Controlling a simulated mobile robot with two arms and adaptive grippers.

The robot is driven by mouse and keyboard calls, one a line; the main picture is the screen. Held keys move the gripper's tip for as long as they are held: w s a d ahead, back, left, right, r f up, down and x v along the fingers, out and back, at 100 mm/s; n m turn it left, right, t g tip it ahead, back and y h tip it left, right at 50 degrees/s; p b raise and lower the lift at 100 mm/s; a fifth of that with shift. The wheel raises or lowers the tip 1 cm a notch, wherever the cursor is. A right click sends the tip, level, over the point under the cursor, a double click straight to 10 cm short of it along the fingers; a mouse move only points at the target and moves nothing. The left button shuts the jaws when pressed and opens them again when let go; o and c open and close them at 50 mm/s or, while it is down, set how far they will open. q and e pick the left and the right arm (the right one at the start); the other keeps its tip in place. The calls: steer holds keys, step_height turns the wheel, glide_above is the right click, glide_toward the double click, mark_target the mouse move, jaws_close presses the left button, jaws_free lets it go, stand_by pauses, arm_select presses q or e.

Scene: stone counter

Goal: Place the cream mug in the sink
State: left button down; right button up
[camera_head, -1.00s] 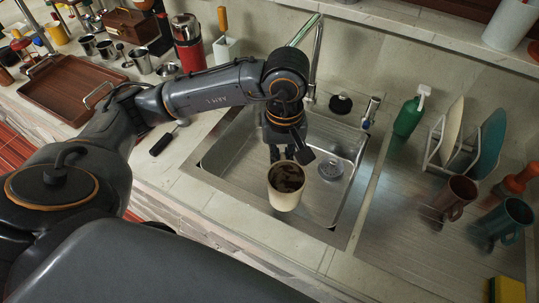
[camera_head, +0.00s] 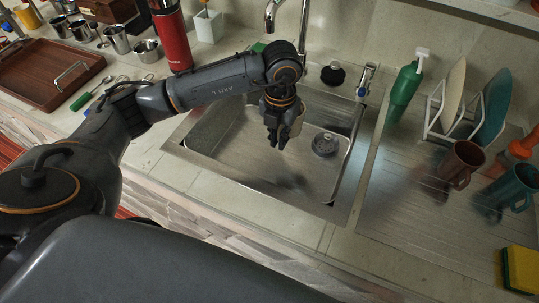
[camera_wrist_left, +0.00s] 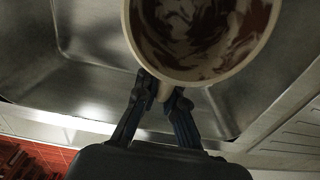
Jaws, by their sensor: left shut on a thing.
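The cream mug (camera_head: 298,121) is mostly hidden behind my left gripper (camera_head: 275,139) in the head view. The left wrist view shows its round rim and brown-stained inside (camera_wrist_left: 200,30). My left gripper's fingers (camera_wrist_left: 157,98) are shut on the mug's handle. The gripper and mug are over the steel sink (camera_head: 225,152), toward its back part in the head view. The sink floor also shows in the left wrist view (camera_wrist_left: 95,40). I cannot tell whether the mug touches the sink floor. My right gripper is not in view.
A faucet (camera_head: 303,35) stands behind the sink. The drain (camera_head: 325,144) is at the basin's right. A green bottle (camera_head: 403,88), a plate rack (camera_head: 437,125), a brown mug (camera_head: 462,160) and a teal mug (camera_head: 512,187) stand to the right. The basin's front part is clear.

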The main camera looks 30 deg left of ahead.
arm_select(q)
step_height(320, 180, down, 3)
steer(key=w+n+b, duration=0.1)
steer(key=w+n, duration=0.1)
steer(key=n, duration=0.7)
glide_toward(277, 169)
step_height(277, 169, down, 5)
steer(key=shift+s+f, duration=0.15)
steer(key=shift+f, duration=0.4)
steer(key=shift+f, duration=0.15)
steer(key=c, duration=1.4)
jaws_free()
steer(key=shift+c, duration=0.2)
